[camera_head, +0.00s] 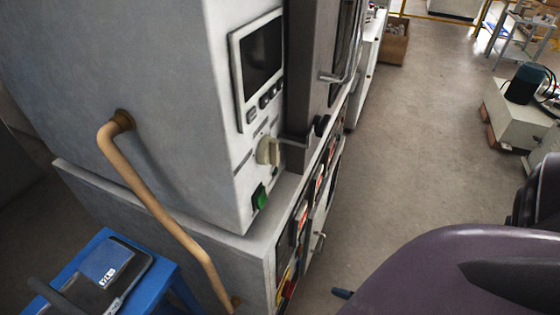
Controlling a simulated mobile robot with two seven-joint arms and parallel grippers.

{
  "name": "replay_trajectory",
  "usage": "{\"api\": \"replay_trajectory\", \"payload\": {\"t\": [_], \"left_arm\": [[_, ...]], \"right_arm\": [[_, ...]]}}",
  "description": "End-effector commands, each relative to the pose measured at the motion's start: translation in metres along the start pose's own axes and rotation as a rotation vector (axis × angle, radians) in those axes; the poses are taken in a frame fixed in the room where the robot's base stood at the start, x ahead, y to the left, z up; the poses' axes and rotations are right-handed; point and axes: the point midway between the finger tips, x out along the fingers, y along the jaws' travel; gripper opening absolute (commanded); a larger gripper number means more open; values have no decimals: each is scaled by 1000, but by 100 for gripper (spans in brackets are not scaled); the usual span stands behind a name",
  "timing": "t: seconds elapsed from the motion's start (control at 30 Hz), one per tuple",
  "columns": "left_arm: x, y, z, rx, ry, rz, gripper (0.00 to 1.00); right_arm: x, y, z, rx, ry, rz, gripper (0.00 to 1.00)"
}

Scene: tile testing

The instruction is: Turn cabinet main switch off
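The grey cabinet (160,80) fills the left half of the head view, with its narrow control panel facing right. A cream rotary knob (268,151) sits on that panel below a dark display (261,56). A green switch (259,196) sits lower, near the panel's bottom edge. I cannot tell for sure which of the two is the main switch, nor read its position.
A tan curved pipe (165,215) runs down the cabinet's side. A blue stool (165,277) with a dark device (104,272) stands lower left. A dark metal door (318,60) adjoins the panel. The floor (415,125) between is clear.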

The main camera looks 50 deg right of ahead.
Motion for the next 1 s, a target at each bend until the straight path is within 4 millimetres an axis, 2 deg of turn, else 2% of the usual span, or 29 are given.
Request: {"api": "replay_trajectory", "payload": {"t": [0.03,0.13,0.27,0.47,1.0], "left_arm": [[4,-2,10,36,-18,-2,43],[10,-6,17,73,-26,-8,43],[16,-6,24,62,-32,-5,43],[17,-6,22,52,-26,-5,43],[19,-5,22,63,-21,-3,43]], "right_arm": [[-8,-2,20,-2,8,-23,78],[-5,-3,30,14,74,-53,78],[8,-4,28,56,127,-68,78],[22,-4,21,71,151,-72,78],[103,-9,9,71,150,-72,78]]}}
